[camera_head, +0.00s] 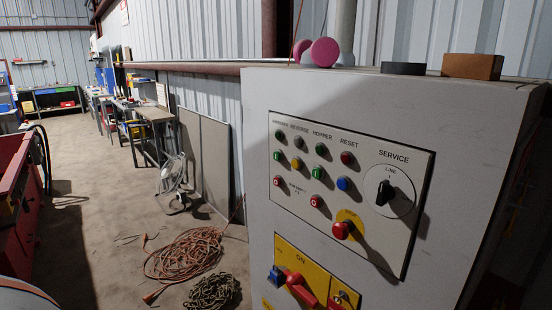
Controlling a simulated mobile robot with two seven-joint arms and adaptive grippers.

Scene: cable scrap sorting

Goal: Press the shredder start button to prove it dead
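A grey control cabinet (340,100) stands at the right with a white button panel (365,260) on its front. The leftmost column's label is hard to read; a green button (278,155) sits in it, with a red button (277,180) below. Under the HOPPER label is another green button (318,172). A red mushroom button (342,230) sits on a yellow disc. The SERVICE black selector knob (385,193) is upright. Below, a yellow plate (318,276) marked ON carries a red rotary handle (299,287), with a blue item (276,275) beside it. Neither gripper is in view.
Pink round items (324,52), a dark disc (403,68) and a brown block (472,66) sit on the cabinet top. Orange cable (185,254) and a dark coil (213,291) lie on the floor. A red machine (14,205) stands left. Floor between is partly clear.

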